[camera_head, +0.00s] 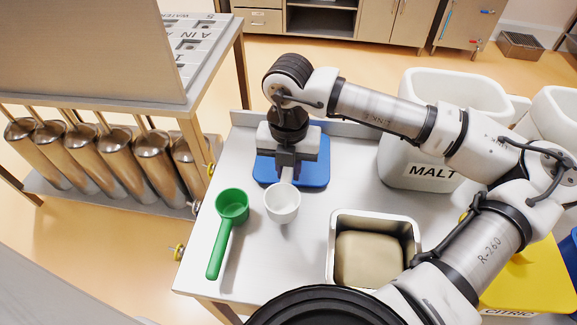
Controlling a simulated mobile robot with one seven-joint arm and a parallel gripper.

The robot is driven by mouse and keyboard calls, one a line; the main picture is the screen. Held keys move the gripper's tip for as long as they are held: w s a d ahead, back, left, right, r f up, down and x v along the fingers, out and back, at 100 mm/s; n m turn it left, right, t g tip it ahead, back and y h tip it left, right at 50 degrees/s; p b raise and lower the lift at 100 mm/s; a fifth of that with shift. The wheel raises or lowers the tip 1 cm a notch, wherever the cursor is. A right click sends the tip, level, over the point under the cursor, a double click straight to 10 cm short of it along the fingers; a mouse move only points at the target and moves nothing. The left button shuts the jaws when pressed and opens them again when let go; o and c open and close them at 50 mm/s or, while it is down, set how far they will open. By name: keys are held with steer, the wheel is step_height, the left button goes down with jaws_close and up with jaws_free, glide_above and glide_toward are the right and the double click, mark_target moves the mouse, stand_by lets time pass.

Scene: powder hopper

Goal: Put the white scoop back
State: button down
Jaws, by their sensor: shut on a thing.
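The white scoop (282,205) is a small white cup with a short pale handle that runs up toward my gripper. My gripper (287,172) is shut on the scoop's handle, over the near edge of a blue mat (318,172). The cup is just in front of the mat, over the grey table (290,265). I cannot tell whether the cup touches the table. The part of the handle between the fingers is hidden.
A green scoop (230,215) lies just left of the white one. A metal tin (412,222) with tan powder stands to the right. A white MALT bin (455,85) is at the back right. Steel cylinders (110,150) stand left.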

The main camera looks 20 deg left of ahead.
steer(key=shift+f+b, duration=0.55)
steer(key=shift+b, duration=0.15)
steer(key=c, duration=1.3)
jaws_free()
steer(key=shift+r, duration=0.1)
steer(key=r+p, duration=0.1)
steer(key=p, duration=0.1)
steer(key=shift+r+p, duration=0.4)
step_height(320, 180, up, 11)
steer(key=b, duration=0.2)
steer(key=shift+r+b, duration=0.2)
steer(key=shift+b, duration=0.1)
steer(key=shift+w, duration=0.1)
